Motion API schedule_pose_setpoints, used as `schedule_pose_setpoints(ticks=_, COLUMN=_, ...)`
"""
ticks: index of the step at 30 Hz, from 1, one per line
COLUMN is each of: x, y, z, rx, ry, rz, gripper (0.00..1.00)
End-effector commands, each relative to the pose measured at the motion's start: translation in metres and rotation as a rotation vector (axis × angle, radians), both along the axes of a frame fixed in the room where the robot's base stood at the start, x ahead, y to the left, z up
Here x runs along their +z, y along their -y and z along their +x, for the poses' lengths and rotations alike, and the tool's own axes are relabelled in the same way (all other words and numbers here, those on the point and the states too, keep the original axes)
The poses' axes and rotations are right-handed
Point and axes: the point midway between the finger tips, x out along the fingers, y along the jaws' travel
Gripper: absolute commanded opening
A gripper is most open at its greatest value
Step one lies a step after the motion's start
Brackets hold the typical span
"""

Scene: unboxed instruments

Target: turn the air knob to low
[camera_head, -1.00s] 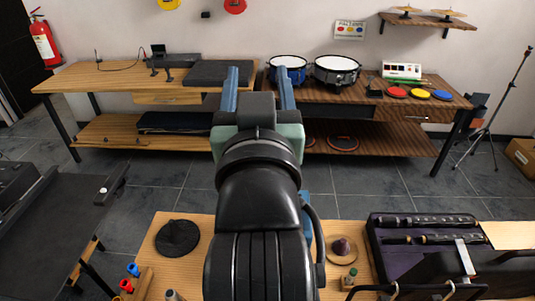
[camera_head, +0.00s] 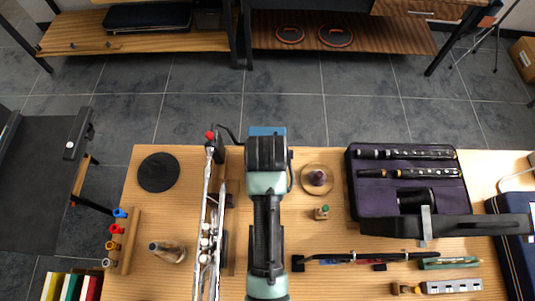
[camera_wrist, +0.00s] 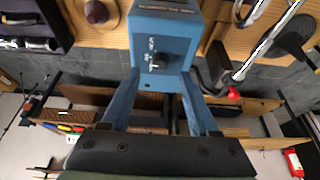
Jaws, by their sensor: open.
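A blue box (camera_wrist: 163,38) with a small dark knob (camera_wrist: 155,61) on its face shows upside down in the wrist view. White lettering and marks surround the knob, too small to read, so I cannot tell which setting it points to. In the head view, blue (camera_head: 267,131) shows at the far edge of the table, just beyond my wrist. My gripper (camera_wrist: 160,78) is open and empty, with one blue finger on each side of the box's lower part in the wrist view. The knob lies between and just past the fingertips, apart from them. In the head view my arm hides the fingers.
A trumpet (camera_head: 206,235) lies close left of my arm. A conical purple-topped mute (camera_head: 317,178) and a small green-topped bottle (camera_head: 321,212) stand close right. The clarinet case (camera_head: 365,200) is farther right. Beyond the table's far edge is open floor (camera_head: 300,110).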

Motion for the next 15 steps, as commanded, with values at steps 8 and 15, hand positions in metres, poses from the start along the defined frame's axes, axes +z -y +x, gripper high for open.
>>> schedule_pose_setpoints(ticks=8, x=-0.035, y=0.0, z=0.015, rx=0.0, ry=0.0, rz=0.0, gripper=0.61)
schedule_pose_setpoints(ticks=15, x=-0.045, y=0.0, z=0.019, rx=-0.001, ry=0.001, rz=0.0, gripper=0.61)
